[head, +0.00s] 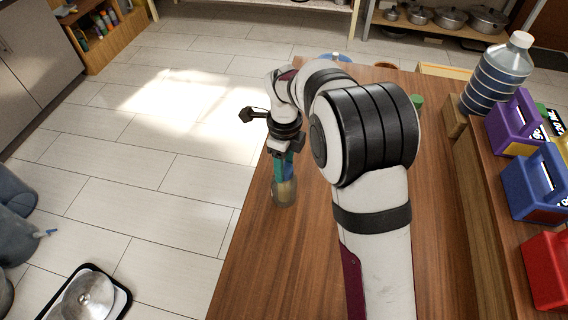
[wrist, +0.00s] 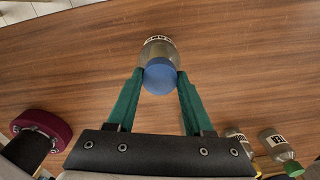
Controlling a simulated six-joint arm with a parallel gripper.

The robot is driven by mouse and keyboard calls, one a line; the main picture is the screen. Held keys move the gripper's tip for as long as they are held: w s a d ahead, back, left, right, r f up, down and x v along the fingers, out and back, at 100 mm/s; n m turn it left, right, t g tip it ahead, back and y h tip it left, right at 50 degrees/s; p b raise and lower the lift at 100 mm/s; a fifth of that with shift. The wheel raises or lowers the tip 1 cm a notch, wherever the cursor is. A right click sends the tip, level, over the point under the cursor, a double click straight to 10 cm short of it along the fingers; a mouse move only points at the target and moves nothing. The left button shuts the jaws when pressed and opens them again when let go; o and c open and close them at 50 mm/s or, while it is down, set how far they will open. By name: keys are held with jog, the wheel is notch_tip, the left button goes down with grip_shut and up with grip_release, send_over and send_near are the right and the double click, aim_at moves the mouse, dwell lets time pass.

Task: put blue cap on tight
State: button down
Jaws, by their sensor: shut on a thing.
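The blue cap (wrist: 160,77) is between the green fingers of my gripper (wrist: 160,74) in the wrist view, with a fingertip against each side. It is over the top of a clear jar (wrist: 160,46) with a label. In the head view the jar (head: 285,193) stands upright near the table's left edge, with my gripper (head: 287,166) above it and a bit of the blue cap showing between the fingers. The cap hides the jar's mouth, so I cannot tell how firmly the cap is seated.
Several other jars, one with a green lid (wrist: 292,168), stand at the wrist view's lower right. The head view shows a large water bottle (head: 497,75) and purple (head: 514,122), blue (head: 538,184) and red (head: 548,272) boxes along the right. The wooden table (head: 262,272) is clear around the jar.

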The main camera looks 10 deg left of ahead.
jog(key=m, duration=0.7)
jog(key=shift+s+f, duration=0.1)
jog(key=shift+f, duration=0.2)
jog(key=shift+c, duration=1)
grip_release()
jog(key=shift+r, duration=0.1)
jog(key=shift+r, duration=2.5)
